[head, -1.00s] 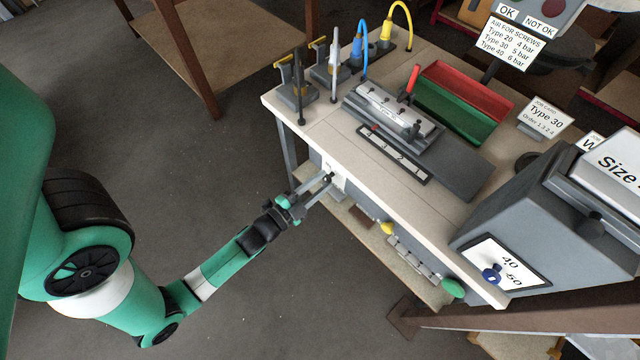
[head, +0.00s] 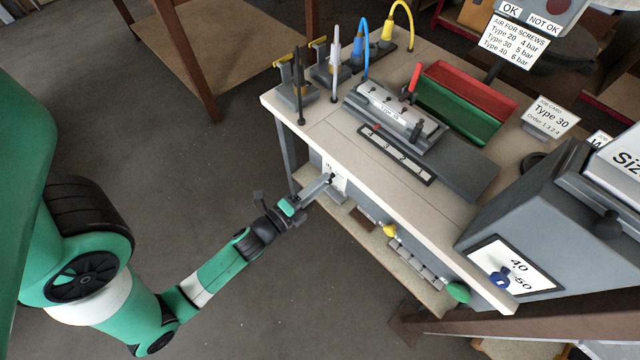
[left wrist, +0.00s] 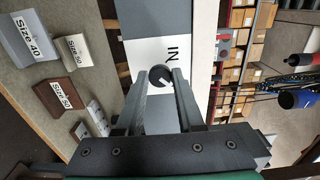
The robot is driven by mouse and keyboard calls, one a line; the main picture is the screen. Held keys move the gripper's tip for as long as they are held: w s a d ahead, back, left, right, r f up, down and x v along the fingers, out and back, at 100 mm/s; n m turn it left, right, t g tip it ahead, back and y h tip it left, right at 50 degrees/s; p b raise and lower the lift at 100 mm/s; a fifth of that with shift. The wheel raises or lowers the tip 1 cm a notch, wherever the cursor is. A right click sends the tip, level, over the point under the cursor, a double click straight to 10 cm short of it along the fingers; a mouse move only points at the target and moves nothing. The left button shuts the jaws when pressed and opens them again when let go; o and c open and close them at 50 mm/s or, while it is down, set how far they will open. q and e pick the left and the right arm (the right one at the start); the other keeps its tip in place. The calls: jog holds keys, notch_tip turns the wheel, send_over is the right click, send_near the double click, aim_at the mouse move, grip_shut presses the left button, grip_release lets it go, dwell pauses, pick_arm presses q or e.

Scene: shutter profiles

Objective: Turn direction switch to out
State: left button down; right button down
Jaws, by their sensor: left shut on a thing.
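The direction switch is a small dark round knob (left wrist: 160,77) with a white mark. It sits on a white plate (left wrist: 196,45) on the front of the workbench, with the word "IN" (left wrist: 171,54) beside the knob in the left wrist view. In the head view the plate (head: 339,184) shows under the tabletop's front edge. My left gripper (head: 328,180) is at the plate, its fingers shut on the knob. The fingers also show in the left wrist view (left wrist: 166,74), one on each side of the knob. No "OUT" label is readable. My right gripper is not in view.
A yellow knob (head: 389,230) and a green button (head: 458,292) are further right along the bench front. A lower shelf (head: 405,268) juts out below. Size blocks (left wrist: 57,98) lie on it in the left wrist view.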

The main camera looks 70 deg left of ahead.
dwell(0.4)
pick_arm(q)
jog(key=c, duration=0.5)
grip_release()
jog(key=shift+c, duration=0.2)
jog(key=shift+s, duration=0.1)
jog(key=p+v, duration=0.4)
jog(key=v, duration=0.7)
jog(key=shift+d, duration=0.15)
jog(key=shift+s, duration=0.2)
